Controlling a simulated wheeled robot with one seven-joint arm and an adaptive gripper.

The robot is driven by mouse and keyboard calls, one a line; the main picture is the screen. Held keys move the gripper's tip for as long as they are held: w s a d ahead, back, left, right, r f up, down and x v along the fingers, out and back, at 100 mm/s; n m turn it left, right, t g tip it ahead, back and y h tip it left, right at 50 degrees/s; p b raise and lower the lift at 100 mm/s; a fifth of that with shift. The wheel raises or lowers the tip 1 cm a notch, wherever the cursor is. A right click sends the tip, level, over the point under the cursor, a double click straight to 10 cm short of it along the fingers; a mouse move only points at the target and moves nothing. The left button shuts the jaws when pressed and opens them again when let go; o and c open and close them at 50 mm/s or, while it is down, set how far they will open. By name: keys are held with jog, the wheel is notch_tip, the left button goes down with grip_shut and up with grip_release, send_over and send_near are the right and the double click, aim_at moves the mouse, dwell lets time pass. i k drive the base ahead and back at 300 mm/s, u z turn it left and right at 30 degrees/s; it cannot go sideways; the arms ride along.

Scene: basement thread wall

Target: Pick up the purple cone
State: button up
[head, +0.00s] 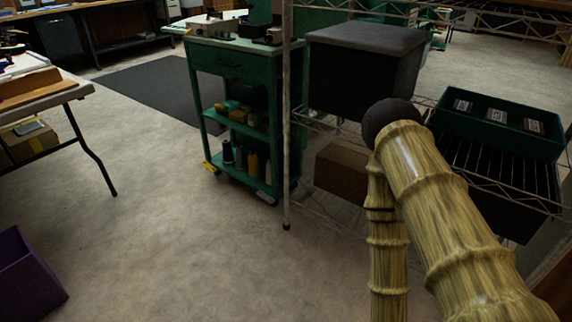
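I cannot make out a clearly purple cone in the head view. Several small upright cone- or bottle-like items stand on the bottom shelf of a green cart (232,54). One of them is a dark item (227,152), too small and dim to tell its colour or whether it is a cone. Beside it are olive and yellowish ones (252,163). My bamboo-textured arm rises at the right, bends at a dark round joint and comes back down out of the frame. My gripper is not in view.
A wire rack holds a black bin (364,75), a green tray (500,122) and a brown box (342,169); its post (287,130) stands beside the cart. The middle floor is clear.

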aim_at(228, 158)
jog(key=u, duration=1.2)
jog(key=i, duration=1.65)
jog(key=z, duration=1.2)
jog(key=i, duration=0.9)
jog(key=z, duration=0.15)
